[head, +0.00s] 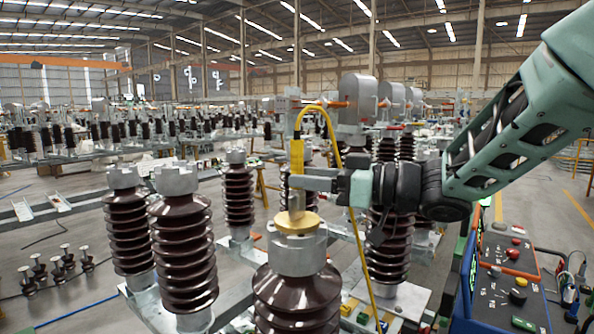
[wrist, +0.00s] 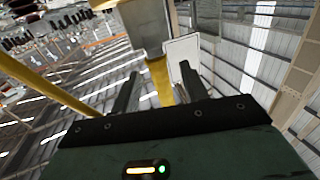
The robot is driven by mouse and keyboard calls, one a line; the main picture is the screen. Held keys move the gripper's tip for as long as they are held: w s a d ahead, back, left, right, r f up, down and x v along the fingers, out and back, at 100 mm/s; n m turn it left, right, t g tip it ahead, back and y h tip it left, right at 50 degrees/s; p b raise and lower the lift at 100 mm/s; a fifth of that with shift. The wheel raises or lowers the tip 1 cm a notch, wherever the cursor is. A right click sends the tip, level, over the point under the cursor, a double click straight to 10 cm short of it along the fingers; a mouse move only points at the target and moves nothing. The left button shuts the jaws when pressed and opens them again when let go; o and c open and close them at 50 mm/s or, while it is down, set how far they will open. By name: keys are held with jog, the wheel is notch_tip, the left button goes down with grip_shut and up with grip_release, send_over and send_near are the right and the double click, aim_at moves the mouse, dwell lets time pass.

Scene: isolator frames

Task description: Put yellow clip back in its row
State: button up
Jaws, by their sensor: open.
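A yellow clip-like handle (head: 297,152) stands upright in the head view, above the front insulator (head: 297,290). A yellow cable (head: 349,195) arches from its top and drops to the right. My gripper (head: 300,183) reaches in from the right, with its fingers level with the handle's lower part. In the wrist view my gripper (wrist: 158,88) is open, with a yellow upright part (wrist: 160,80) between the fingers in the picture. Whether either finger touches it is unclear. A grey block (wrist: 145,25) shows above that part.
A yellow disc (head: 297,222) sits on the front insulator's metal cap, just below the fingers. Several brown insulators stand close on the left, including one with a grey cap (head: 183,255). A control console (head: 510,270) stands at right. Small black-and-silver fittings (head: 62,262) sit at lower left.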

jog(key=shift+p+x, duration=0.55)
jog(key=shift+x, duration=0.95)
jog(key=shift+d, duration=0.1)
jog(key=shift+c, duration=0.3)
grip_shut()
notch_tip(320, 180, up, 10)
jog(key=shift+r+b, duration=0.1)
jog(key=shift+b, duration=1.05)
